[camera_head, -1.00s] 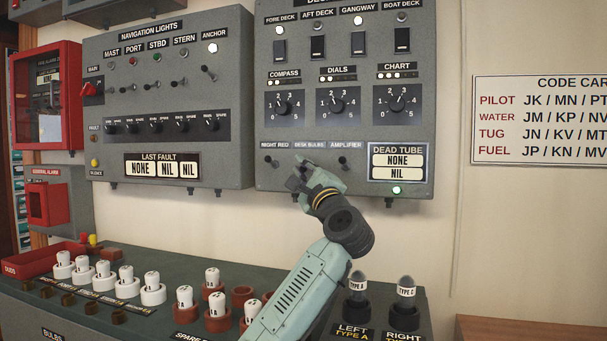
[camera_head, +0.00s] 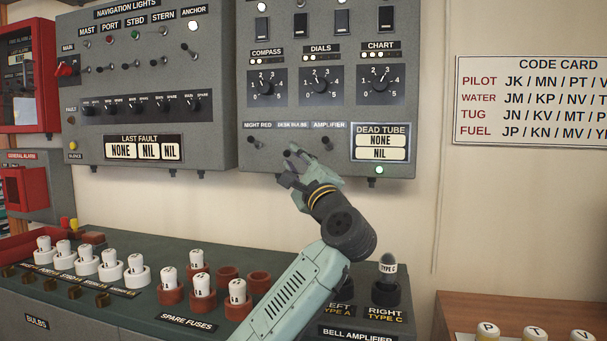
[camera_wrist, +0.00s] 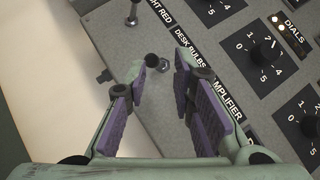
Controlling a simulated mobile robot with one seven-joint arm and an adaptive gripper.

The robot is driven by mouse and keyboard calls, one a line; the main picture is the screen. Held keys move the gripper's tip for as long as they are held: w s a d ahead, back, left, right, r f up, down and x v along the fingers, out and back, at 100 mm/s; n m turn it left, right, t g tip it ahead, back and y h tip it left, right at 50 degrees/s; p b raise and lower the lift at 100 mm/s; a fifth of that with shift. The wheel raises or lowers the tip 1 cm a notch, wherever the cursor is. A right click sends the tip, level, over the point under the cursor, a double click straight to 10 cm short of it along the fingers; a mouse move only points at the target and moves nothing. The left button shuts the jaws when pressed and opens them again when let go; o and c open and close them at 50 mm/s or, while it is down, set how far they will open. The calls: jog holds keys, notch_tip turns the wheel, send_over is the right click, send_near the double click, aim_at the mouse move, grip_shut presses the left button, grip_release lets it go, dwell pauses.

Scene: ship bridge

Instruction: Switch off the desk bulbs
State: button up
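The desk bulbs switch is a small toggle with a dark ball tip (camera_wrist: 152,60) in the wrist view, below its DESK BULBS label (camera_wrist: 190,47). Its ball shows on the side of its metal base away from the label. My gripper (camera_wrist: 163,92) is open, its purple-padded fingers apart on either side of the toggle's line, with nothing held. In the head view my gripper (camera_head: 292,170) is just below the toggle row, under the DESK BULBS label (camera_head: 292,125). The toggle is small and partly covered there, and contact cannot be told.
The night red toggle (camera_head: 250,141) is to the left and the amplifier toggle (camera_head: 326,143) close on the right. The dead tube display (camera_head: 380,147) is further right. Below stands a bench with white fuses (camera_head: 137,270) and a bell amplifier tube (camera_head: 387,268).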

jog(key=v, duration=0.6)
jog(key=shift+f, duration=0.1)
